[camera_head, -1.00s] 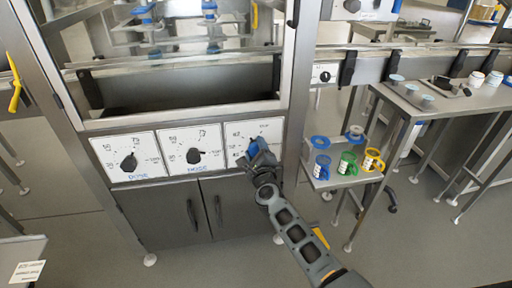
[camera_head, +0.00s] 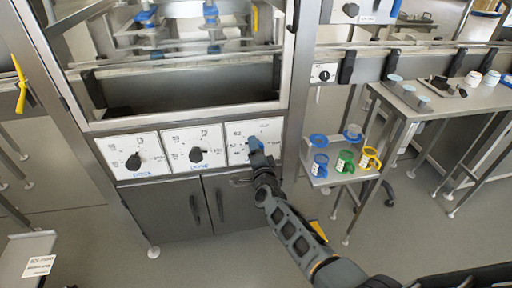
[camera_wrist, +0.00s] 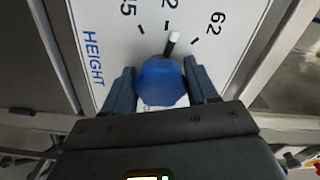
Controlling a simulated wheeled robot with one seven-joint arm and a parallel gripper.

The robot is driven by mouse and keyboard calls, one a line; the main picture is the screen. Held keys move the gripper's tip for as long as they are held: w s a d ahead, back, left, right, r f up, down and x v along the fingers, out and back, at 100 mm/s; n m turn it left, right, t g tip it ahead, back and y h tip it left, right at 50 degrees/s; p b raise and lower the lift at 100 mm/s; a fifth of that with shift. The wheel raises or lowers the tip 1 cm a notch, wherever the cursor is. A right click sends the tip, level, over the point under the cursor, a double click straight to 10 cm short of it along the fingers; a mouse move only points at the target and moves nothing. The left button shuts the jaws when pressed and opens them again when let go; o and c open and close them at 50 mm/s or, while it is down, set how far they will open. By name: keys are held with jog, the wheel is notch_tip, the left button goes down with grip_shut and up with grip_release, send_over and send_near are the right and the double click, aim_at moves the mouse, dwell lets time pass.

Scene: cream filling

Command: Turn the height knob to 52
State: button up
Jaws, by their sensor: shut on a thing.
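The height knob (camera_wrist: 162,80) is blue, with a black and white pointer at its top in the wrist view. It sits on the white height dial (camera_wrist: 110,25), marked HEIGHT along its left side. My gripper (camera_wrist: 160,88) is shut on the knob, one dark finger on each side. The pointer is close to the tick below a number ending in 2, whose first part is cut off. The 62 mark is to its right and a number ending in 5 to its left. In the head view the knob (camera_head: 254,143) is partly hidden by my gripper (camera_head: 258,150).
Two dials with black knobs (camera_head: 133,162) (camera_head: 196,155) are to the left on the same panel. Cabinet doors (camera_head: 180,212) are below. A metal post (camera_head: 292,110) stands just right of the height dial.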

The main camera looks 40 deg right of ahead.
jog(key=shift+a+n+p, duration=0.1)
jog(key=shift+n+p, duration=0.2)
jog(key=shift+n, duration=0.9)
jog(key=shift+f, duration=0.1)
jog(key=o, duration=1)
jog(key=shift+c, duration=0.2)
jog(key=p+v, duration=0.2)
jog(key=v, duration=0.5)
jog(key=shift+s+a, duration=0.2)
jog(key=shift+s, duration=0.15)
